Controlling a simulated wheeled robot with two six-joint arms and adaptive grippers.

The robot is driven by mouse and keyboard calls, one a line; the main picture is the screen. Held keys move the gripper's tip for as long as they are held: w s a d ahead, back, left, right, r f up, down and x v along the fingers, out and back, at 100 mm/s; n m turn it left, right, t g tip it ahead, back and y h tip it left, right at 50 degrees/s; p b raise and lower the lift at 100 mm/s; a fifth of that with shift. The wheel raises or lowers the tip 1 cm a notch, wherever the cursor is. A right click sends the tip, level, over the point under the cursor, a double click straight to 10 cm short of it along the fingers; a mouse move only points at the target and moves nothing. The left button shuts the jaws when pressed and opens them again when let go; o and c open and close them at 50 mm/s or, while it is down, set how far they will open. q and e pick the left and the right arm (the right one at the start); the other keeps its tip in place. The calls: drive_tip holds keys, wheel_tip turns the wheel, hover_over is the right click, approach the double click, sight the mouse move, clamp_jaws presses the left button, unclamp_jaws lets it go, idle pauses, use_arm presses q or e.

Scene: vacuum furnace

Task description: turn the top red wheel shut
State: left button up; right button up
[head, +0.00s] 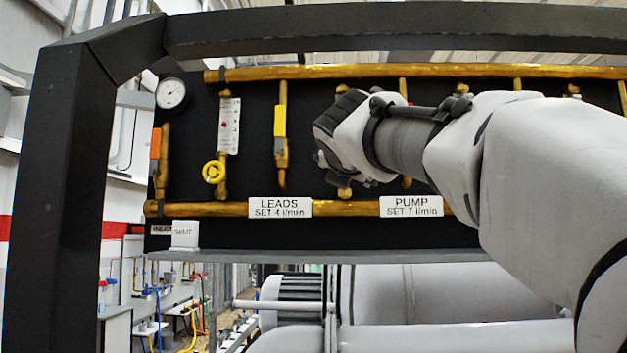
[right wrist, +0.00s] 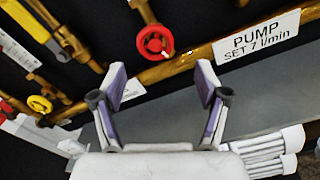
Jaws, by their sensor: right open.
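A red wheel (right wrist: 155,42) sits on a brass valve just above the lower brass pipe, left of the PUMP label, in the right wrist view. It is the only red wheel I can see; I cannot tell whether it is the top one. In the head view my right arm and hand hide it. My right gripper (right wrist: 161,80) is open and empty, its two fingers spread below the wheel in the wrist picture and apart from it. In the head view the right hand is in front of the panel, its fingertips unclear. My left gripper is not in view.
The black panel (head: 245,235) carries a yellow wheel (head: 213,172), a yellow lever (head: 280,121), an orange lever (head: 155,143) and a gauge (head: 171,93). The PUMP label (head: 411,206) and LEADS label (head: 280,207) hang on the lower pipe. A thick dark frame (head: 60,200) stands at left.

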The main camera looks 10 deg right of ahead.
drive_tip(key=p+x, duration=0.3)
drive_tip(key=x, duration=0.4)
drive_tip(key=shift+w+d+r, duration=0.15)
drive_tip(key=shift+w+r, duration=0.1)
drive_tip(key=shift+w, duration=0.05)
drive_tip(key=shift+s+a+r, duration=0.2)
drive_tip(key=shift+s, duration=0.2)
drive_tip(key=shift+s+a+r, duration=0.2)
drive_tip(key=shift+s, duration=0.15)
drive_tip(key=c, duration=0.9)
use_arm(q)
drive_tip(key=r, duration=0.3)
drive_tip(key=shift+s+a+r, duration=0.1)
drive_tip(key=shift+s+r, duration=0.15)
use_arm(e)
drive_tip(key=shift+c, duration=1.3)
